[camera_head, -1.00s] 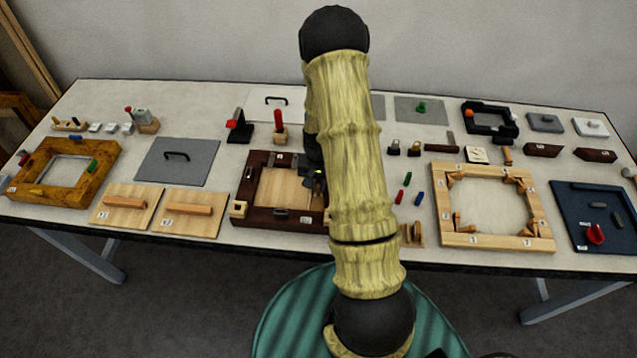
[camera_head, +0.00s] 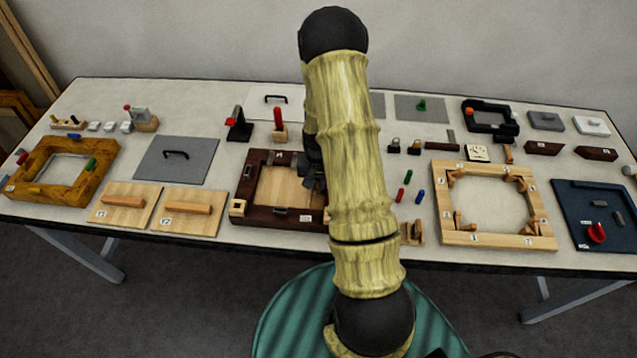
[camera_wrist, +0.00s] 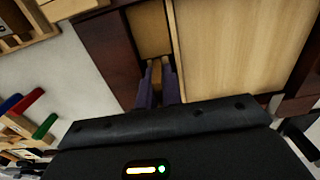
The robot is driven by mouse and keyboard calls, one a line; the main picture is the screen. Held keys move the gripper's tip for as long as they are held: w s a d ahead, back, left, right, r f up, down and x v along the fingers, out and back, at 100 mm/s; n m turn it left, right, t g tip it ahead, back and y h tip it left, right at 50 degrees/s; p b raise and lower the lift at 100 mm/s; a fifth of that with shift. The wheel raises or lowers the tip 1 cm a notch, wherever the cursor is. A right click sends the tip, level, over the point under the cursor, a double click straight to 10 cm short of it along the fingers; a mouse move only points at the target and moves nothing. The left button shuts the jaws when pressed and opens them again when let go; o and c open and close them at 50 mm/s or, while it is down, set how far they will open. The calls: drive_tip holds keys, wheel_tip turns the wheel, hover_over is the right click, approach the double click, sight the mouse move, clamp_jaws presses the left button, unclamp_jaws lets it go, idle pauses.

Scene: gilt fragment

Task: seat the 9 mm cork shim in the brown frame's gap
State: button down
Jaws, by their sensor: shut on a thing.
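The brown frame (camera_head: 262,215) lies on the table left of my arm, with a pale wood panel (camera_head: 287,190) inside it. My gripper (camera_head: 314,180) is at the frame's right side, partly hidden by my arm. In the wrist view the fingers (camera_wrist: 158,78) point at the strip between the dark frame side (camera_wrist: 103,45) and the panel (camera_wrist: 235,50). The jaws are shut on a small tan piece (camera_wrist: 157,74), which looks like the cork shim. Only a sliver of it shows. I cannot tell its thickness or how deep it sits in the gap.
Colored pegs (camera_wrist: 42,122) and a pale wooden block show left in the wrist view. Two numbered wooden boards (camera_head: 188,210) lie left of the frame. A light wood frame (camera_head: 500,243) lies to the right. A red-handled tool (camera_head: 279,125) stands behind.

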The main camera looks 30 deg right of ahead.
drive_tip(key=c, duration=1.5)
unclamp_jaws()
drive_tip(key=shift+w+r, duration=0.2)
drive_tip(key=shift+r, duration=0.3)
wheel_tip(320, 180, up, 16)
drive_tip(key=b, duration=0.2)
drive_tip(key=shift+s+r+b, duration=0.15)
drive_tip(key=shift+b, duration=0.2)
drive_tip(key=shift+a, duration=0.1)
